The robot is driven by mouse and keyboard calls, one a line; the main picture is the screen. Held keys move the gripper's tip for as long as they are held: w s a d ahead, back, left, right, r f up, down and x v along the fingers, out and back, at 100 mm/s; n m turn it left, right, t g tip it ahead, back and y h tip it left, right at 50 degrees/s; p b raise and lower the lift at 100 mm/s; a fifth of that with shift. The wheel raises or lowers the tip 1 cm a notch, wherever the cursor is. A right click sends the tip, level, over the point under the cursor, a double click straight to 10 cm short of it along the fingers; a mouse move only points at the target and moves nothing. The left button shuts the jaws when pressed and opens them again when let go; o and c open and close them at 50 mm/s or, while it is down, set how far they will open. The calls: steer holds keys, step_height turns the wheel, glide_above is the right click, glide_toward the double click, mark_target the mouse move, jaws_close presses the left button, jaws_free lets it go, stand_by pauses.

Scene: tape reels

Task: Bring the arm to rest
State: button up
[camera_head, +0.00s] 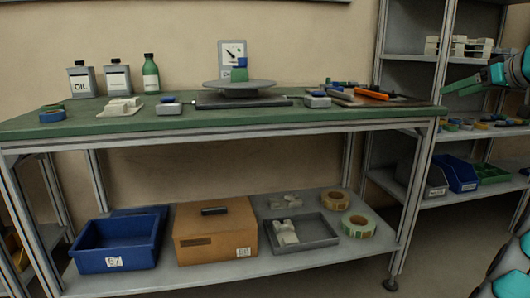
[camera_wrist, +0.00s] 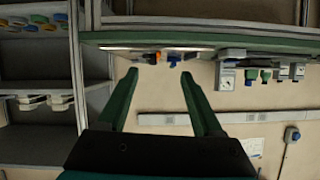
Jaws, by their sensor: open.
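My gripper (camera_head: 462,86) is at the right edge of the head view, in front of the shelving and beside the right end of the bench. In the wrist view its two green fingers (camera_wrist: 160,82) are spread wide with nothing between them. Much of my arm is outside the head view. Two tape reels, one with a pale green face (camera_head: 357,234) and one tan (camera_head: 335,208), lie on the lower shelf of the bench at its right.
The green workbench (camera_head: 200,124) carries bottles, a scale (camera_head: 240,88) and tools. Below are a blue bin (camera_head: 115,240), a brown box (camera_head: 215,230) and a grey tray (camera_head: 300,240). Shelving (camera_head: 415,68) with bins stands close to my gripper. Floor right of the bench looks clear.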

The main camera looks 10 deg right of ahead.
steer(key=w+a+f+m+g+y+p, duration=0.1)
steer(key=w+a+f+g, duration=0.15)
steer(key=a, duration=0.55)
steer(key=w+a+f+m+g+y+p, duration=0.1)
steer(key=w+a+y+p, duration=0.15)
steer(key=a, duration=0.45)
steer(key=s+a+f+g+p, duration=0.15)
steer(key=s+a+f, duration=0.3)
steer(key=a, duration=0.45)
steer(key=s+a+f+g, duration=0.3)
steer(key=a+f, duration=0.3)
steer(key=a, duration=0.3)
steer(key=s+a+f+g+h+p, duration=0.1)
steer(key=s+a+f+g, duration=0.1)
steer(key=s+a+f, duration=0.45)
steer(key=s+a+f+g+h+p, duration=0.15)
steer(key=s+f, duration=0.25)
steer(key=s, duration=0.5)
steer(key=s+f+g+h, duration=0.1)
steer(key=s+f, duration=0.2)
steer(key=s, duration=0.3)
steer(key=s+f+n+g+p, duration=0.1)
steer(key=s+f, duration=0.2)
steer(key=s, duration=0.3)
steer(key=s+f+g+h, duration=0.1)
steer(key=s+f, duration=0.2)
steer(key=s, duration=0.4)
steer(key=shift+d+f+n+h, duration=0.2)
steer(key=shift+f+n+h, duration=0.1)
